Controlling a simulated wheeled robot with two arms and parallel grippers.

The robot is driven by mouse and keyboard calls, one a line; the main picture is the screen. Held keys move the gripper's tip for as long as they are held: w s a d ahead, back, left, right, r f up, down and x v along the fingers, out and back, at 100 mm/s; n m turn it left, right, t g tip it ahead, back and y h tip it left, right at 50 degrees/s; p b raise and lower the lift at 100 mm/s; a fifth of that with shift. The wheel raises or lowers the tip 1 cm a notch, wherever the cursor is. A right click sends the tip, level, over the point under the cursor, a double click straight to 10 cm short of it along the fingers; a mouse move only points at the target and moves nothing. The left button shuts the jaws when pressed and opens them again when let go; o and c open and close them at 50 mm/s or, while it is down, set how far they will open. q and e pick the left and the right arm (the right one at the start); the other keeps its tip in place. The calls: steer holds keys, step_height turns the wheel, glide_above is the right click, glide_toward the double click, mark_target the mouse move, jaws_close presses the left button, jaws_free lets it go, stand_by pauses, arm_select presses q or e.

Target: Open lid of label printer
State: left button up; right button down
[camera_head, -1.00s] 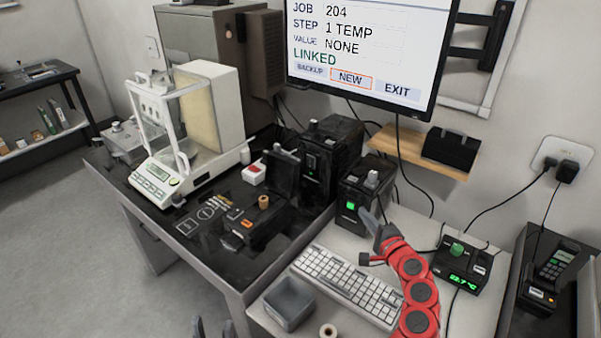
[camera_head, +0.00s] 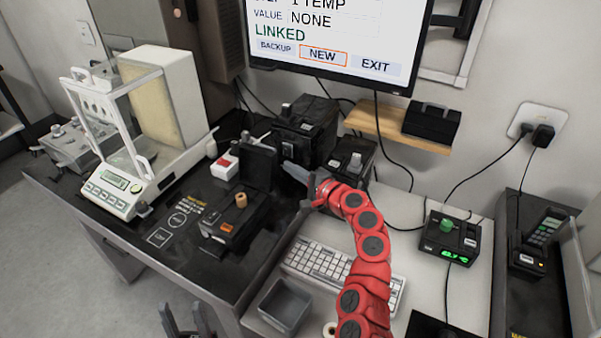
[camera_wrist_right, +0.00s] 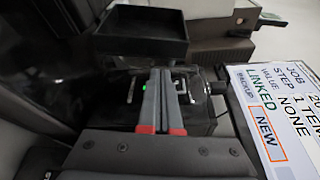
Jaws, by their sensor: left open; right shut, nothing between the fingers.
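The label printer (camera_head: 232,222) appears to be the low black device with an orange button and a brown roll on top, on the black table. A dark panel that looks like its lid (camera_head: 259,168) stands raised at its back; a hollow black panel, apparently the same lid (camera_wrist_right: 140,38), shows at the top of the right wrist view. My right gripper (camera_head: 290,172), on the red arm, is shut and empty just right of the raised panel; contact cannot be told. Its fingers (camera_wrist_right: 163,75) lie together in the wrist view. My left gripper (camera_head: 187,318) is open at the bottom edge, away from the printer.
A white balance (camera_head: 155,98) fills the table's left. The monitor (camera_head: 325,40) hangs above.

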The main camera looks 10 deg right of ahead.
mark_target(276, 162)
steer(key=shift+x, duration=1.85)
steer(key=n+b, duration=0.1)
steer(key=b, duration=0.1)
steer(key=s+a+n+b, duration=0.1)
steer(key=b, duration=0.1)
steer(key=shift+s+r+t, duration=0.2)
steer(key=shift+r+t, duration=0.1)
steer(key=shift+r, duration=0.2)
